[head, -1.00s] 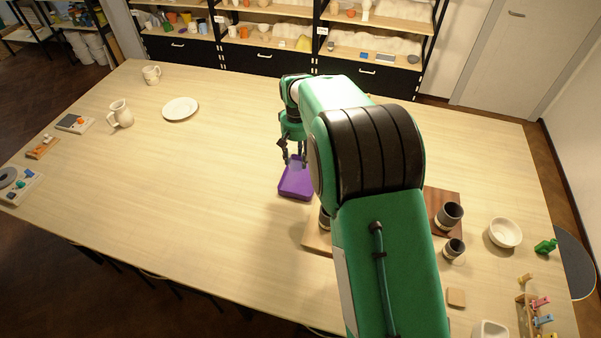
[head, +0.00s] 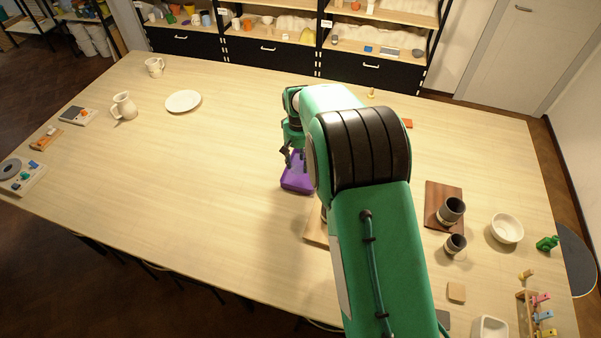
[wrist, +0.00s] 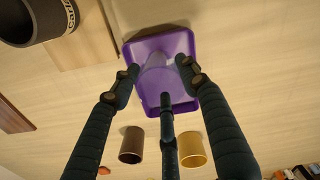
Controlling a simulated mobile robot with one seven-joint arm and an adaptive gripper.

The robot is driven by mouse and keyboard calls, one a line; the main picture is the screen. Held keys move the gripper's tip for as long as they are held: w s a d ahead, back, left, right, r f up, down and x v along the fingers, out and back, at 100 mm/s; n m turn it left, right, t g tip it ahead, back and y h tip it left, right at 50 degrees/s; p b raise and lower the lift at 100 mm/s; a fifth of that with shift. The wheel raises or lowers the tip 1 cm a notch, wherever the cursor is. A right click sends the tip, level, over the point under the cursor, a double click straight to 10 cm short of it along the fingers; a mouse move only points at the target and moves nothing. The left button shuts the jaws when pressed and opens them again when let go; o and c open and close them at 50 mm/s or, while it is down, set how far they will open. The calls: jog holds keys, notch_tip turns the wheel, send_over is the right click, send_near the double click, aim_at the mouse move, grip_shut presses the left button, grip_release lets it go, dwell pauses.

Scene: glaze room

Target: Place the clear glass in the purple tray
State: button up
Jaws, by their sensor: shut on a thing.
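The purple tray (head: 298,187) lies on the table below my gripper (head: 291,156). In the wrist view the tray (wrist: 181,43) fills the upper middle, behind the fingertips. My gripper (wrist: 157,73) is shut on the clear glass (wrist: 154,77), which shows faintly as a see-through shape between the fingers, against the tray. I cannot tell whether the glass touches the tray floor. In the head view the glass is too faint to make out, and my arm hides part of the tray's right side.
In the wrist view a brown cup (wrist: 131,146) and a yellow cup (wrist: 192,151) stand beyond the tray, and a dark cup (wrist: 35,22) is at upper left. A wooden board (head: 316,231) lies near the tray. The table left of the tray is clear.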

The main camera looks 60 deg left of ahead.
aim_at(298, 156)
jog(key=shift+f, duration=2.55)
jog(key=shift+f+p, duration=0.5)
jog(key=shift+f, duration=1.35)
jog(key=shift+f, duration=0.1)
jog(key=o, duration=1.3)
jog(key=shift+f, duration=0.1)
notch_tip(298, 156, up, 12)
jog(key=shift+r+b, duration=0.2)
jog(key=shift+b, duration=0.55)
